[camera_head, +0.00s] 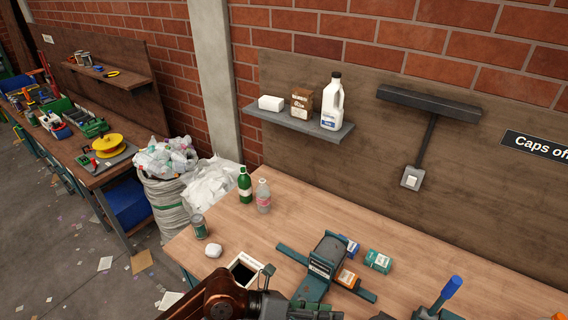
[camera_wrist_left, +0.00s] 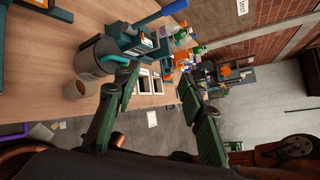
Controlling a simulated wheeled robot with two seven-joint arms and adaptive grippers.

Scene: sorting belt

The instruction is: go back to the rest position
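My left arm (camera_head: 215,297) comes in at the bottom edge of the head view, low over the front of the wooden table (camera_head: 400,245). The left gripper (camera_head: 266,288) is partly cut off there, just in front of a white-framed dark opening (camera_head: 232,264). In the left wrist view the two green fingers of the left gripper (camera_wrist_left: 158,75) stand wide apart with nothing held between them. My right gripper does not show in either view.
A green bottle (camera_head: 244,185), clear bottle (camera_head: 263,196), can (camera_head: 200,227) and white lump (camera_head: 213,250) stand on the table. A teal device (camera_head: 318,270) and small boxes (camera_head: 377,261) are right of the gripper. A wall shelf (camera_head: 300,124) holds a white jug (camera_head: 332,103).

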